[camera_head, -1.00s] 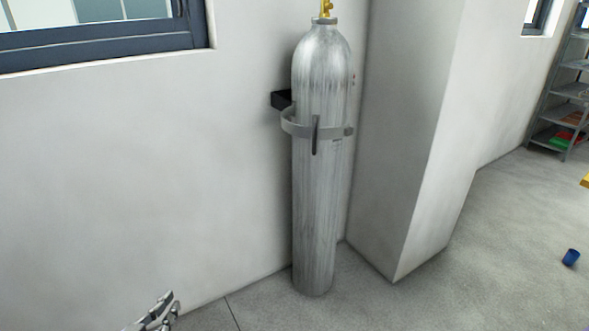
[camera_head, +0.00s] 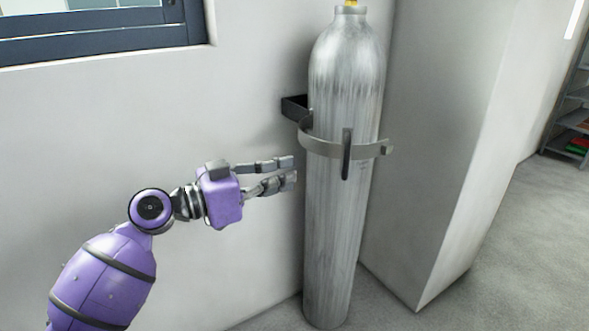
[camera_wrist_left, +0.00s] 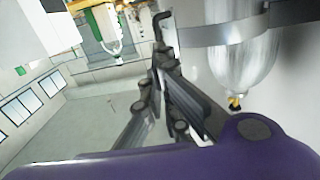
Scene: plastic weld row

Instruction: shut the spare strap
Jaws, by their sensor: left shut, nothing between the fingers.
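The strap (camera_head: 325,147) is a grey curved band running from the left around the front of a tall silver gas cylinder (camera_head: 335,240). A dark upright handle (camera_head: 347,155) sits on its front, and its right end juts past the cylinder's right side. I cannot tell whether that end is fastened. The strap (camera_wrist_left: 208,35) also crosses the cylinder in the left wrist view, which looks upside down. My left gripper (camera_head: 294,169) is shut and empty, just left of the cylinder and slightly below the strap. My right gripper is in neither view.
A black wall bracket (camera_head: 294,106) stands behind the cylinder, at the strap's left side. A white pillar (camera_head: 430,130) rises close on the right. A brass valve (camera_wrist_left: 235,102) tops the cylinder. The floor (camera_head: 510,250) at the right is clear.

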